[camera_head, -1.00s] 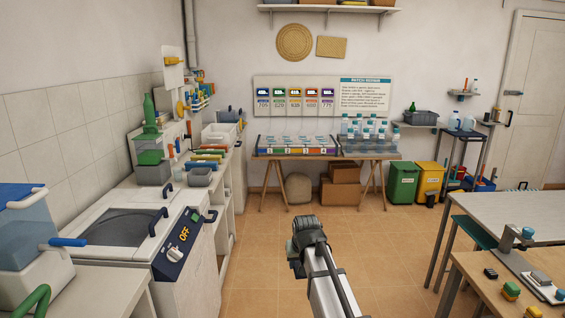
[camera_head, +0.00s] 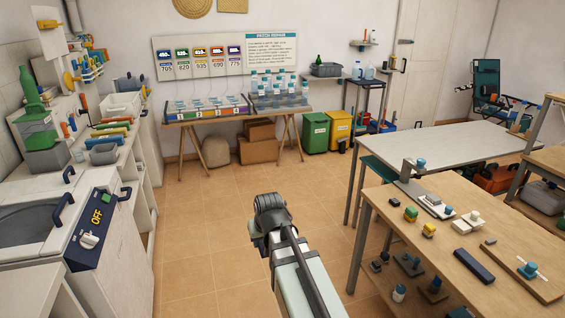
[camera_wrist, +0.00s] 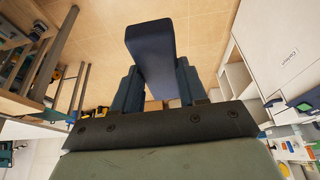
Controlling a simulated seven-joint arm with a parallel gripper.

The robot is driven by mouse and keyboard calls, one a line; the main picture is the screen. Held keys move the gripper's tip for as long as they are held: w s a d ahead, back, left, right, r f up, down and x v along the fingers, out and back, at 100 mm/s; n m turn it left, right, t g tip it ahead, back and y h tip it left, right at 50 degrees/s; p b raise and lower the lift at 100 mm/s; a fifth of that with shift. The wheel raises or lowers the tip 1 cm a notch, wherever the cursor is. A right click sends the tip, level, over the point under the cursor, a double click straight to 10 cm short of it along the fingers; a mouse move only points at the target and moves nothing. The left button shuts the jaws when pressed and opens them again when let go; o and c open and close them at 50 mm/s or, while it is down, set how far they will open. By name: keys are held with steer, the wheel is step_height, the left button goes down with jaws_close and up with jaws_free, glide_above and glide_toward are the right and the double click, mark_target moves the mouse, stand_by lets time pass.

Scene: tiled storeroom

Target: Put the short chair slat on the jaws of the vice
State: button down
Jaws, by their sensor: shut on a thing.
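My gripper (camera_wrist: 158,82) is shut on a dark blue slat-like piece (camera_wrist: 150,42) in the wrist view. The piece stands out beyond both fingers, and its far end is clear of any surface. In the head view my arm reaches over the open floor, and the held piece is hidden. The vice is not clear to me. A dark blue bar (camera_head: 474,265) lies on the same table.
The wooden worktable (camera_head: 440,265) has several small blocks on top and items on a lower shelf. A pale table (camera_head: 450,138) stands behind it. A washer-like unit (camera_head: 92,240) is at left. Tiled floor (camera_head: 205,215) between is free. A green chair (camera_head: 490,85) stands far right.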

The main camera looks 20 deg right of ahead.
steer(key=s+d+m+h, duration=0.1)
steer(key=s+d+m, duration=0.25)
steer(key=d, duration=0.95)
steer(key=s+d+r+m+g+h, duration=0.15)
steer(key=s+d, duration=0.35)
steer(key=d, duration=0.8)
steer(key=s+d+m+t, duration=0.1)
steer(key=s+d+m, duration=0.3)
steer(key=d, duration=1)
steer(key=s+d+r+m+g+h, duration=0.15)
steer(key=s+d+m, duration=0.25)
steer(key=s+d, duration=1.7)
steer(key=s+d+r+n, duration=0.1)
steer(key=s+d, duration=0.2)
steer(key=s, duration=0.9)
steer(key=s+d+r+n, duration=0.1)
steer(key=s+d, duration=0.3)
steer(key=s, duration=0.9)
steer(key=s+d+r+n, duration=0.1)
steer(key=s+d+n, duration=0.15)
steer(key=s, duration=0.95)
steer(key=shift+w+a+f+n+t+y, duration=0.2)
steer(key=shift+a+f+n+t+y, duration=0.35)
steer(key=shift+f+n, duration=0.95)
steer(key=shift+w+a+f+n+t+y, duration=0.1)
steer(key=shift+w+a+f+n+y, duration=0.15)
steer(key=shift+f+n+y, duration=0.9)
steer(key=shift+w+a+f+n+t+y, duration=0.2)
steer(key=shift+a+f+n+t+y, duration=0.15)
steer(key=shift+f+n, duration=1.45)
